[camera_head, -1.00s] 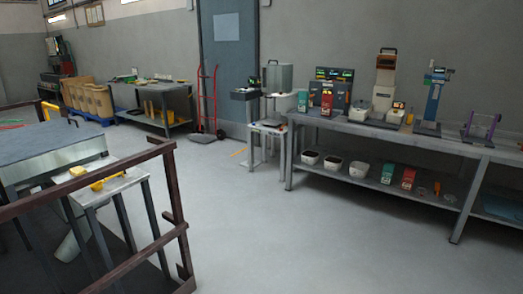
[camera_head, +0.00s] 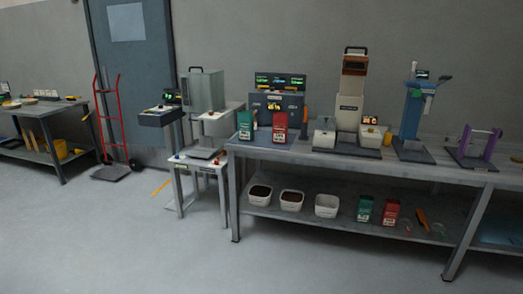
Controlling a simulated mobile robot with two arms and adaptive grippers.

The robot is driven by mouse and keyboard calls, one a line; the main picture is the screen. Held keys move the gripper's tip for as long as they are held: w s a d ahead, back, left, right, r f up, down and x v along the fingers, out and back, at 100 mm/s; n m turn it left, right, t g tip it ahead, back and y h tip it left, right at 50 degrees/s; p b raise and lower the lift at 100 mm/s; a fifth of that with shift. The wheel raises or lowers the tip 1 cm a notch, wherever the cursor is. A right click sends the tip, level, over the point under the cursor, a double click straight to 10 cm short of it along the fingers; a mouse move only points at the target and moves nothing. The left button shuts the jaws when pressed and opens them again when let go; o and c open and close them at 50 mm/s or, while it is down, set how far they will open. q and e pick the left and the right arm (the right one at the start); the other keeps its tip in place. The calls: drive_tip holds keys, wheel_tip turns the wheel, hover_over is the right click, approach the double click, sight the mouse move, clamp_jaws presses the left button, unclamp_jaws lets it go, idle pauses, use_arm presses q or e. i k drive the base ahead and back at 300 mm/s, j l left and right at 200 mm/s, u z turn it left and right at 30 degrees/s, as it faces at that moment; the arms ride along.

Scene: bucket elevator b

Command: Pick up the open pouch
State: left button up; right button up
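A green pouch (camera_head: 246,125) and a red pouch (camera_head: 280,126) stand upright on the left end of the long grey workbench (camera_head: 410,173). Another green pouch (camera_head: 364,209) and another red pouch (camera_head: 391,212) stand on the bench's lower shelf. All are too small here to tell which one is open. Neither of my grippers is in view.
Bowls, including a dark-filled one (camera_head: 260,194), sit on the lower shelf. A blue press-like device (camera_head: 411,115) and a beige machine (camera_head: 350,100) stand on the bench. A small white stand (camera_head: 200,165) adjoins its left end. A red hand truck (camera_head: 107,115) stands farther left. The front floor is clear.

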sight(280, 120)
drive_tip(key=i+l, duration=0.1)
drive_tip(key=i, duration=0.65)
drive_tip(key=i+l+u, duration=0.1)
drive_tip(key=i, duration=0.65)
